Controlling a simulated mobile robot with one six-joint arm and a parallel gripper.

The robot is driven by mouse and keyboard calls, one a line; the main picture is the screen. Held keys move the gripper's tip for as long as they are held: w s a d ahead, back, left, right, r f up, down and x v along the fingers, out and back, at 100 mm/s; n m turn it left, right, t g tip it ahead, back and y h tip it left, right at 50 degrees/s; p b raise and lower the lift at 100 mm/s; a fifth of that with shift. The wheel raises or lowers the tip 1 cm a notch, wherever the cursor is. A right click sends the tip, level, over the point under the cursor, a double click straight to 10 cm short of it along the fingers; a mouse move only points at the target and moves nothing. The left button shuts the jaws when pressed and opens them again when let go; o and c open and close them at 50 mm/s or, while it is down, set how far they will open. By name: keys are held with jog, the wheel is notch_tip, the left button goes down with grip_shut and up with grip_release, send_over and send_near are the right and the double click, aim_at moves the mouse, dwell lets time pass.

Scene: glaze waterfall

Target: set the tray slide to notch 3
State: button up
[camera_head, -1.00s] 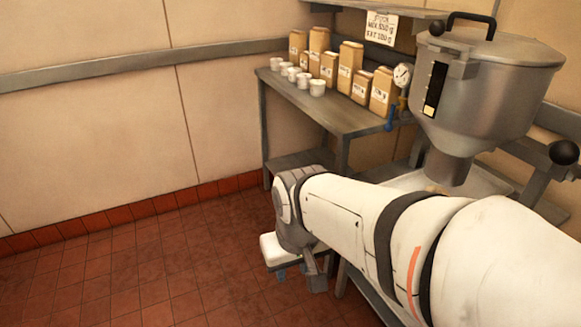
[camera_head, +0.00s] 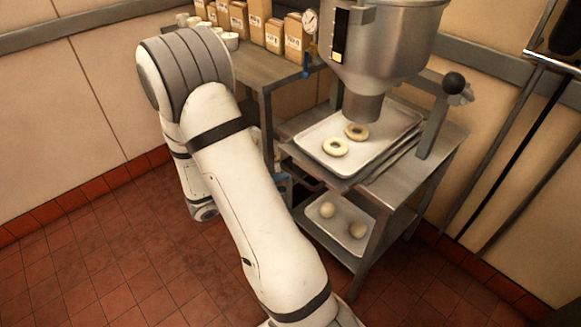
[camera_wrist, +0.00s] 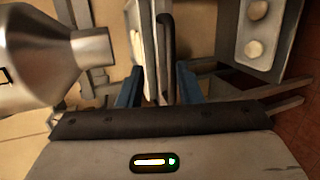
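The tray (camera_head: 385,155) sits on the upper level of the steel stand, under the hopper spout, with two pale dough rings on it. The tray slide beneath it is mostly hidden, and its notch marks cannot be read. A dark bar-shaped handle (camera_wrist: 166,45) shows beside the tray edge in the wrist view. My gripper (camera_wrist: 158,86) is open, its two blue fingers apart, with the handle lying between them in the picture. Contact with the handle cannot be made out. In the head view my arm hides most of the gripper at the left side of the stand.
The steel hopper (camera_head: 385,40) hangs over the tray, with a black-knobbed lever (camera_head: 453,83) at its right. A lower tray (camera_head: 335,228) holds dough balls. A side table (camera_head: 262,72) with bags and cups stands behind my arm. The tiled floor at left is clear.

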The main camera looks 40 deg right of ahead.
aim_at(292, 175)
jog(key=w+d+f, duration=0.1)
jog(key=d, duration=0.1)
jog(key=w+d+f+t, duration=0.1)
jog(key=d, duration=0.2)
jog(key=w+d+f+n+t+h+p, duration=0.1)
jog(key=d+f, duration=0.1)
jog(key=d, duration=0.1)
jog(key=shift+w, duration=0.25)
grip_shut()
dwell(0.3)
